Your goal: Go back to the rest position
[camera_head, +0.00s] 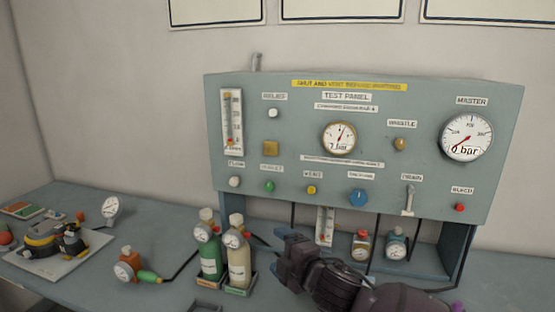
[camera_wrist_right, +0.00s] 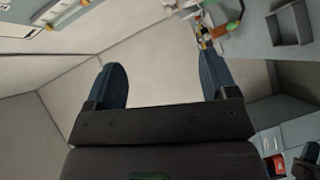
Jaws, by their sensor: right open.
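My right gripper (camera_head: 290,258) comes in from the lower right in the head view, in front of the lower part of the test panel (camera_head: 230,115). In the right wrist view its two dark fingers (camera_wrist_right: 162,85) stand wide apart with nothing between them. The gripper is open and empty. It is to the right of the green bottle (camera_head: 211,260) and the cream bottle (camera_head: 239,266), and apart from the panel's knobs as far as I can tell.
The panel carries a master gauge (camera_head: 466,137), a smaller gauge (camera_head: 339,138), a blue knob (camera_head: 358,197) and a drain lever (camera_head: 409,197). An orange regulator (camera_head: 128,264) lies on the bench (camera_head: 165,215). A tray (camera_head: 75,262) with breathing gear is at the left.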

